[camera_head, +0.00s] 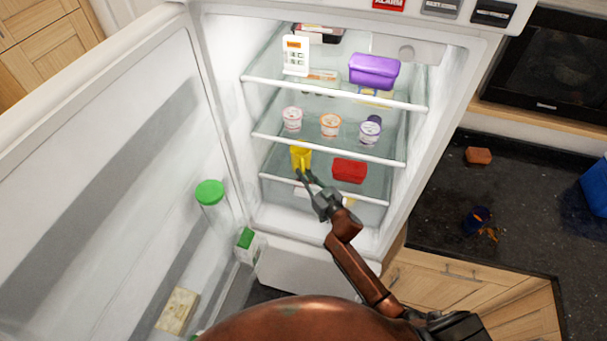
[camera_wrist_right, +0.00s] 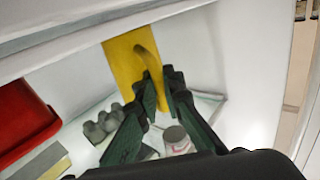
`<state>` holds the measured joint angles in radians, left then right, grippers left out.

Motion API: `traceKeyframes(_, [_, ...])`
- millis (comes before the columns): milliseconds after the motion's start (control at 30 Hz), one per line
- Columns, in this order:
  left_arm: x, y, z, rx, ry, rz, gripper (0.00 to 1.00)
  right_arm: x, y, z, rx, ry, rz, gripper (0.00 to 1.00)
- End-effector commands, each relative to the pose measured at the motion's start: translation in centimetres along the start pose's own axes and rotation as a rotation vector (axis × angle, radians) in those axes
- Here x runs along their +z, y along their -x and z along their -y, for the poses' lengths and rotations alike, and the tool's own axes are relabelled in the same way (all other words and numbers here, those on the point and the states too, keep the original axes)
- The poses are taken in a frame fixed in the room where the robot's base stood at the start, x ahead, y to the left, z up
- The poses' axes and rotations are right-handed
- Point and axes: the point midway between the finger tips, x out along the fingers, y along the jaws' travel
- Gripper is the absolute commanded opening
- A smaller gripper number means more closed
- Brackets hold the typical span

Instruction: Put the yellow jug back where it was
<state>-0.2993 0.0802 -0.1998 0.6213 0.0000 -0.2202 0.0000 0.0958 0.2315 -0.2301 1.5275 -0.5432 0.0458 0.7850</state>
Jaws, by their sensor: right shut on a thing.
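The yellow jug (camera_head: 300,155) is inside the open fridge, at the left of the lowest visible glass shelf. My right gripper (camera_head: 305,178) reaches in from the front and is shut on the jug's handle. In the right wrist view the jug (camera_wrist_right: 125,68) is upright relative to its handle, and the fingers of my right gripper (camera_wrist_right: 161,88) close around the lower part of that handle. I cannot tell whether the jug's base touches the shelf. My left gripper is not in view.
A red box (camera_head: 349,170) lies right of the jug. Above are several small cups (camera_head: 330,125) and a purple box (camera_head: 374,71). A shelf edge (camera_head: 330,149) runs just above the jug. The open door (camera_head: 110,180) with a green-lidded bottle (camera_head: 210,194) is at left.

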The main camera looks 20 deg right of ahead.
Motion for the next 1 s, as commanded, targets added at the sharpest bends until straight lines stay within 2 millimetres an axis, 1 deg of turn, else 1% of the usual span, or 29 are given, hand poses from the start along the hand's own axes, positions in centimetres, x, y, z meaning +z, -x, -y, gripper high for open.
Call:
traceKeyframes(67, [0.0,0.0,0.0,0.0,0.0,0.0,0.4,-0.1,0.0,0.0,-0.001,0.001,-0.002,0.0])
traceKeyframes(200, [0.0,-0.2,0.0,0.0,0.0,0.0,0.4,0.2,0.0,0.0,-0.001,0.001,-0.001,0.0])
traceKeyframes(233, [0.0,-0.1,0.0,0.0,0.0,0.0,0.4,0.3,0.0,0.0,0.0,0.001,0.001,0.09])
traceKeyframes(467, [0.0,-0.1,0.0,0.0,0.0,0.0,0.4,0.2,0.0,0.0,0.0,0.001,0.001,0.25])
traceKeyframes(700, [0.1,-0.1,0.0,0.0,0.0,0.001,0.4,0.2,0.0,0.0,0.0,0.0,0.001,0.25])
traceKeyframes(800, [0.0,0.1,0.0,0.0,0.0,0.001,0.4,-0.2,0.0,0.0,0.0,0.0,0.0,0.25])
traceKeyframes(933, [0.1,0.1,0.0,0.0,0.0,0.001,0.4,0.1,1.7,-0.1,0.0,0.001,0.002,0.25])
traceKeyframes(1000, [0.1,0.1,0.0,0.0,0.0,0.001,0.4,0.1,3.0,0.0,0.0,0.001,0.003,0.25])
